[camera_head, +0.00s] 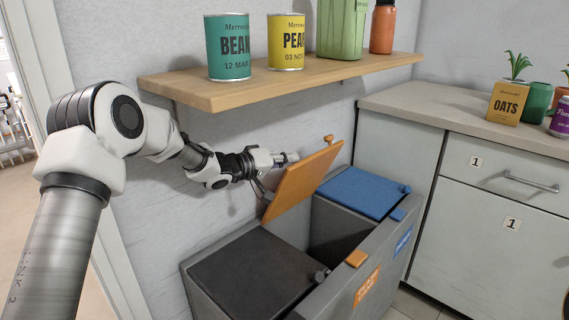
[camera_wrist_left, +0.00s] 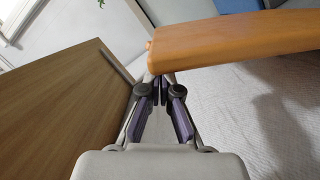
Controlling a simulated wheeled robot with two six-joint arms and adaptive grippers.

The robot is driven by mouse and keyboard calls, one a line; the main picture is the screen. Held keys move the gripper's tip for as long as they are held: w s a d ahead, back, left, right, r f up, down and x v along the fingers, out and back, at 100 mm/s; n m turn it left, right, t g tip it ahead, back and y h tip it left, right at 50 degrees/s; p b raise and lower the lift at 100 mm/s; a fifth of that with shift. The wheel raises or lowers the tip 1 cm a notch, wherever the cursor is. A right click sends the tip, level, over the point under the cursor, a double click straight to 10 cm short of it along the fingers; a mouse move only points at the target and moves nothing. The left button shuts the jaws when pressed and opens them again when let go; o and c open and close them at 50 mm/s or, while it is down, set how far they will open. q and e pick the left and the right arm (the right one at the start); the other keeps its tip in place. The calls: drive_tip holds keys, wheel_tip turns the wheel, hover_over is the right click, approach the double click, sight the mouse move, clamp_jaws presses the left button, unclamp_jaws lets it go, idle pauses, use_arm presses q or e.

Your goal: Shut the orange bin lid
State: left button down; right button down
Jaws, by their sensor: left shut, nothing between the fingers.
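The orange lid (camera_head: 305,182) stands tilted up, steeply raised over the middle bin. A small orange knob (camera_head: 328,138) shows at its top edge. An orange tab (camera_head: 356,258) sits on the front rim of the bin body (camera_head: 335,285), above an orange label (camera_head: 366,288). My left gripper (camera_head: 286,158) is shut and empty, behind the raised lid on its wall side; the lid hides part of it. I cannot tell whether they touch. Its closed fingers (camera_wrist_left: 161,84) show in the left wrist view, between a brown panel and an orange-brown piece. My right gripper is not in view.
A wooden shelf (camera_head: 270,85) with cans and jars hangs just above my left arm. A closed blue lid (camera_head: 362,192) lies to the right, a dark grey lid (camera_head: 250,272) to the left. A counter (camera_head: 450,112) with cabinets stands at the right.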

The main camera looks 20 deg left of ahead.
sight(309, 157)
use_arm(q)
drive_tip(key=b+x, duration=0.1)
drive_tip(key=x, duration=0.5)
drive_tip(key=shift+f, duration=0.15)
drive_tip(key=d+f+b, duration=0.1)
drive_tip(key=s+d+f+b, duration=0.1)
drive_tip(key=d, duration=0.1)
drive_tip(key=shift+d+f, duration=0.15)
drive_tip(key=s+d+f+m+y+b, duration=0.1)
drive_tip(key=s+d+f+m+b, duration=0.2)
drive_tip(key=d+f, duration=0.5)
drive_tip(key=shift+d+f+m, duration=0.2)
drive_tip(key=shift+f+m, duration=0.2)
drive_tip(key=shift+f, duration=0.4)
drive_tip(key=shift+s, duration=0.15)
